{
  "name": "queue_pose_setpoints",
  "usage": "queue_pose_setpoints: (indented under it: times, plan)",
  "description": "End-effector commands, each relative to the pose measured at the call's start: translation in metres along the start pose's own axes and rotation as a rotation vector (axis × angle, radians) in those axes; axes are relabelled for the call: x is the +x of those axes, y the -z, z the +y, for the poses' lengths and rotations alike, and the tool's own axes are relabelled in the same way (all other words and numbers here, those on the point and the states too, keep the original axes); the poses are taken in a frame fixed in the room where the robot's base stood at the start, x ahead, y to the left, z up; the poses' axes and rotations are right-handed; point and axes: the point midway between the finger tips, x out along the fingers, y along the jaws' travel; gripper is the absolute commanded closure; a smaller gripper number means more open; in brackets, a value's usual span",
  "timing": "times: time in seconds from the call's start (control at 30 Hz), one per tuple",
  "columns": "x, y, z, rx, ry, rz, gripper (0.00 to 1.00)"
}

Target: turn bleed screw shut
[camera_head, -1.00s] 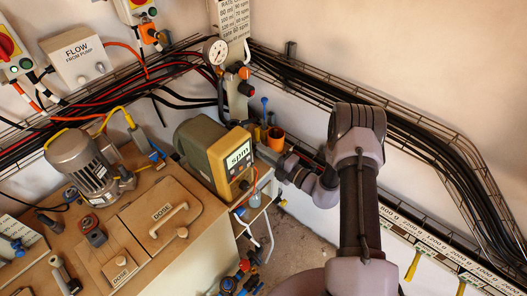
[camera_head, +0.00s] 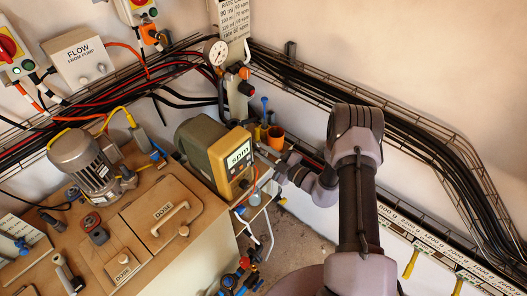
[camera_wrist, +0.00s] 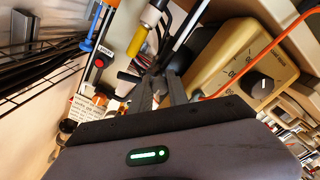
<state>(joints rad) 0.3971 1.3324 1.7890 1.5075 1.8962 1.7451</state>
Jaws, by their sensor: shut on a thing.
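The dosing pump (camera_head: 215,155), a tan box with a lit "spm" display, stands at the right edge of the bench. My gripper (camera_head: 261,148) is at the right side of the pump's front, small and partly hidden by clutter in the head view. In the wrist view my gripper's two dark fingers (camera_wrist: 158,84) are close together beside the tan dial face (camera_wrist: 252,72) with its black knob. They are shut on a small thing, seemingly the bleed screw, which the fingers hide.
An orange cup (camera_head: 276,137) and a blue-handled tool (camera_head: 264,105) are close behind my gripper. A wire cable tray (camera_head: 390,125) runs along the wall at right. An orange cable (camera_wrist: 272,48) crosses the wrist view at right.

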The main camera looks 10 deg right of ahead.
Motion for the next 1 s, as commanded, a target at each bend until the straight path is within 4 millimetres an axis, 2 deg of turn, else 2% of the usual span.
queue_pose_setpoints:
  times: [0.57, 0.6, 0.67, 1.0]
  plan:
    - [-0.0002, -0.0001, -0.0008, 0.027, 0.001, 0.000, 1.00]
    - [-0.0002, -0.0001, -0.0008, 0.027, 0.001, 0.000, 0.72]
    - [-0.0002, -0.0001, -0.0006, 0.027, 0.001, 0.000, 0.60]
    - [-0.0023, -0.0003, 0.0001, 0.026, 0.000, -0.001, 0.58]
